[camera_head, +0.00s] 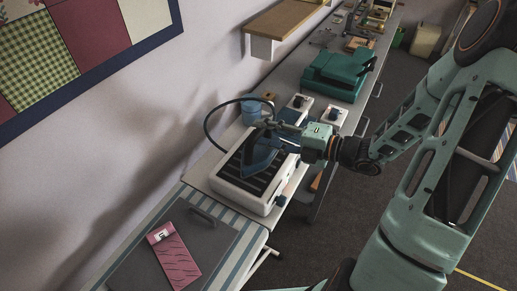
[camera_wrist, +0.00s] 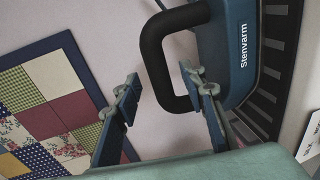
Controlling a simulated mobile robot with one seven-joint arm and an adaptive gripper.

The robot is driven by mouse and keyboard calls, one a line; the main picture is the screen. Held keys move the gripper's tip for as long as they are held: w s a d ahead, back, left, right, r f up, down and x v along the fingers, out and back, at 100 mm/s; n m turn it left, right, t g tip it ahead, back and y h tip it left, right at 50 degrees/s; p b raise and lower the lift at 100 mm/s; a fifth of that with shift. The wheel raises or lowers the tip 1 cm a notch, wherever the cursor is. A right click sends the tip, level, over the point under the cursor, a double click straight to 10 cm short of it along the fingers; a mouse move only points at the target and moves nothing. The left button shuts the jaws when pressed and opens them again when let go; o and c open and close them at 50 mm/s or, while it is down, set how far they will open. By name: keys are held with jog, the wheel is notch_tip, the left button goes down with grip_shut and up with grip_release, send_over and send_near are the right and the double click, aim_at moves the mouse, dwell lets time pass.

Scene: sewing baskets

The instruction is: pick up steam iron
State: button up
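The steam iron (camera_head: 262,158) is dark blue and stands tilted on a white base with dark slats (camera_head: 228,187) in the head view. In the wrist view the iron's body (camera_wrist: 240,50) bears the word "Stenvarm", and its black loop handle (camera_wrist: 152,60) faces me. My gripper (camera_head: 285,130) is at the iron from the right. In the wrist view my gripper (camera_wrist: 160,80) is open, with the near bar of the handle between its two fingers. The right finger overlaps the handle's opening. I see a gap at the left finger; contact at the right one I cannot tell.
Behind are white devices (camera_head: 333,116) and a green case (camera_head: 338,75). A striped ironing surface (camera_head: 225,255) holding a grey board and pink item is in front. The wall is close on the left.

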jog(key=shift+x, duration=1.1)
grip_shut()
